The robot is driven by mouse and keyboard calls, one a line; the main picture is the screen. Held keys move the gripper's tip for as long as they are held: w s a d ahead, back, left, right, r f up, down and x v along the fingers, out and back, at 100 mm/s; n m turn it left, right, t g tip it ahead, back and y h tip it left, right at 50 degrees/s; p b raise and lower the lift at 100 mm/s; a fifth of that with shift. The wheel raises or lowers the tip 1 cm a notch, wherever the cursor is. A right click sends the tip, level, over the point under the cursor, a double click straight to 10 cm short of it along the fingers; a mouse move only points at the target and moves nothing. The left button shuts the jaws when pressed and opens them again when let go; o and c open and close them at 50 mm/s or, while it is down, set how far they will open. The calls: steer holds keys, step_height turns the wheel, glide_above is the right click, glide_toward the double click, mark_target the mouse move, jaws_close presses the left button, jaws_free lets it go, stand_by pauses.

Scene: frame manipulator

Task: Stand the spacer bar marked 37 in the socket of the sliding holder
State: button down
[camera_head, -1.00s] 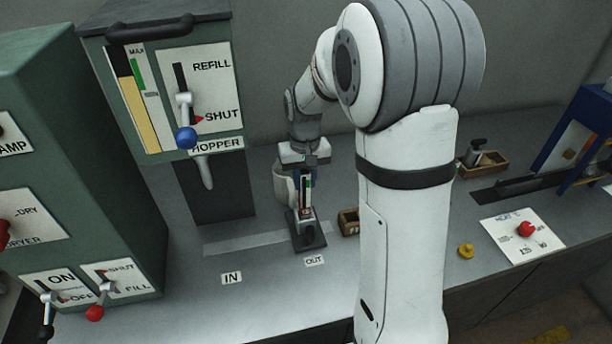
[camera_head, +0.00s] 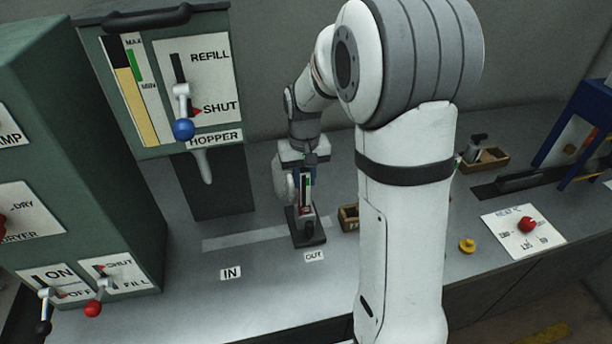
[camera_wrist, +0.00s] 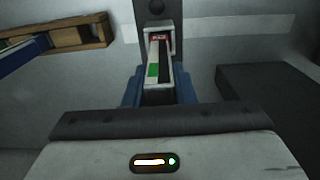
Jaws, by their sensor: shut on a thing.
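My gripper (camera_head: 306,184) has blue fingers and is shut on a narrow bar (camera_wrist: 157,68) with white, green and black faces. The bar also shows between the fingers in the head view (camera_head: 306,195). The sliding holder (camera_head: 317,240) is a dark block with a knob at the OUT end of a pale track. It also shows at the top of the wrist view (camera_wrist: 145,22). The bar's far end is at the holder, by a small red label (camera_wrist: 160,37) too blurred to read. I cannot tell whether that end is inside the socket.
The pale track (camera_head: 240,239) runs left toward the IN label (camera_head: 230,273); the OUT label (camera_head: 314,257) is in front of the holder. A wooden box (camera_head: 348,217) stands close right. The hopper (camera_head: 165,90) stands back left. A yellow knob (camera_head: 467,246) lies right.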

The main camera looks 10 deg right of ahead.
steer(key=c, duration=1.1)
jaws_free()
step_height(320, 180, up, 8)
steer(key=shift+f+b, duration=0.1)
steer(key=shift+b, duration=0.4)
steer(key=s+t, duration=0.1)
steer(key=s, duration=0.6)
steer(key=s+r+t, duration=0.1)
steer(key=s, duration=0.6)
steer(key=s+t, duration=0.1)
steer(key=s, duration=0.6)
steer(key=shift+s+d+r, duration=0.2)
steer(key=shift+s+d, duration=0.05)
steer(key=shift+s, duration=0.1)
